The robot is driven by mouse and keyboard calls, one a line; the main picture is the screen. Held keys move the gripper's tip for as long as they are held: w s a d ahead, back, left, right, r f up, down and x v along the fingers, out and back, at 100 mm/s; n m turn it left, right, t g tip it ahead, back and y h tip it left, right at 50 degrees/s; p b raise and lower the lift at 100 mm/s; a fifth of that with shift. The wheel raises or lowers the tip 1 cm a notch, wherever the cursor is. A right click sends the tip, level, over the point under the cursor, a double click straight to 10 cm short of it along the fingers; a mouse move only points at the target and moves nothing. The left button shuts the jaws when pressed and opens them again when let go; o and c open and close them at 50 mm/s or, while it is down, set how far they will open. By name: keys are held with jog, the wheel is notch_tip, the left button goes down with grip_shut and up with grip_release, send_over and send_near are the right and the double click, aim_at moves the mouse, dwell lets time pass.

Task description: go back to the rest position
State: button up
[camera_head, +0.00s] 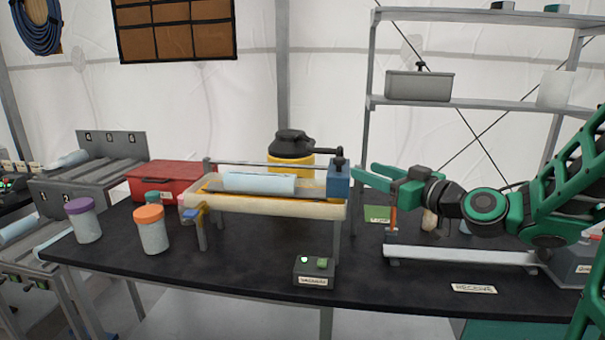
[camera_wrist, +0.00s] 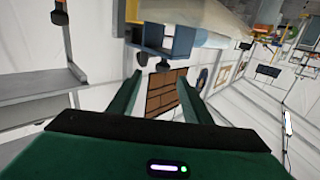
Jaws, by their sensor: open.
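My gripper (camera_head: 372,179) is at the end of my green arm, which comes in from the right in the head view. Its fingers point left and are open with nothing between them. The fingertips are close to the blue block (camera_head: 338,183) at the right end of a raised tray (camera_head: 262,209); I cannot tell whether they touch it. A light blue roll (camera_head: 259,183) lies in the tray. In the wrist view, the two fingers (camera_wrist: 160,95) stand apart, with the blue block (camera_wrist: 168,40) beyond and above them.
Two lidded jars, purple (camera_head: 83,219) and orange (camera_head: 150,228), stand on the left of the black table. A red box (camera_head: 161,181) and a yellow canister (camera_head: 290,152) are behind. A small switch box (camera_head: 314,271) sits in front. Shelves (camera_head: 470,103) rise at the back right.

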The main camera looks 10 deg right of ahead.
jog(key=s+d+f+m+g+h, duration=0.2)
jog(key=s+d+f+g+h, duration=0.15)
jog(key=s+f, duration=0.4)
jog(key=s+d+f+m+g+h, duration=0.1)
jog(key=s+d+f+g+h, duration=0.15)
jog(key=s+f+g, duration=0.5)
jog(key=s+d+f+m+g, duration=0.1)
jog(key=s+d+m, duration=0.1)
jog(key=s, duration=0.4)
jog(key=s+d+f+m+g+h, duration=0.1)
jog(key=s+d+m+g, duration=0.1)
jog(key=s, duration=0.5)
jog(key=s+d+f+m+g, duration=0.1)
jog(key=s+d+m+g, duration=0.1)
jog(key=s+d+m, duration=0.2)
jog(key=s, duration=0.3)
jog(key=shift+f+m+h, duration=0.3)
jog(key=shift+m+h, duration=0.1)
jog(key=shift+w+d+f, duration=0.1)
jog(key=shift+w+f, duration=0.15)
jog(key=shift+w, duration=0.4)
